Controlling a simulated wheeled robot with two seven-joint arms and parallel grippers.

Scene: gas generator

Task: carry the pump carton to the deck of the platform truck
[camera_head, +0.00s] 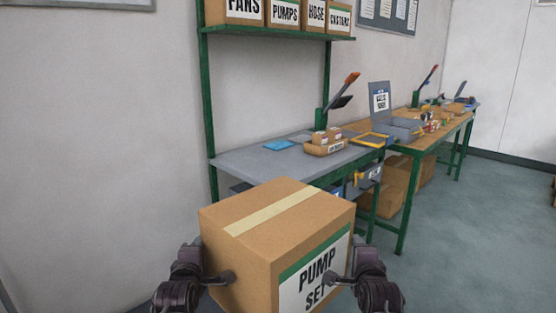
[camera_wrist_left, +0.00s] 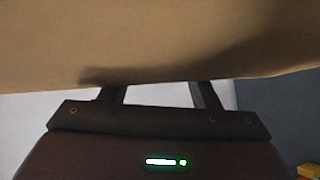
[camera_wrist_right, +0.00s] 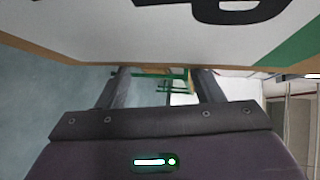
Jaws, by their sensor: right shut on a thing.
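The pump carton (camera_head: 285,225) is a brown box with a tan tape strip and a white "PUMP SET" label with a green band. It is in front of me, between my two grippers, at the bottom of the head view. My left gripper (camera_head: 224,278) meets its left side; the fingertips are hidden by the carton (camera_wrist_left: 160,40) in the left wrist view. My right gripper (camera_head: 337,279) is shut on the carton at the labelled side. The label (camera_wrist_right: 150,30) fills the top of the right wrist view. No platform truck shows in any view.
A grey-topped green bench (camera_head: 245,163) stands behind the carton, with small cartons (camera_head: 325,143) and a lever press (camera_head: 338,100) on it. A shelf (camera_head: 280,34) of labelled boxes is above. A wooden bench (camera_head: 445,135) continues right, with cartons (camera_head: 400,185) underneath. Floor (camera_head: 475,220) at right is clear.

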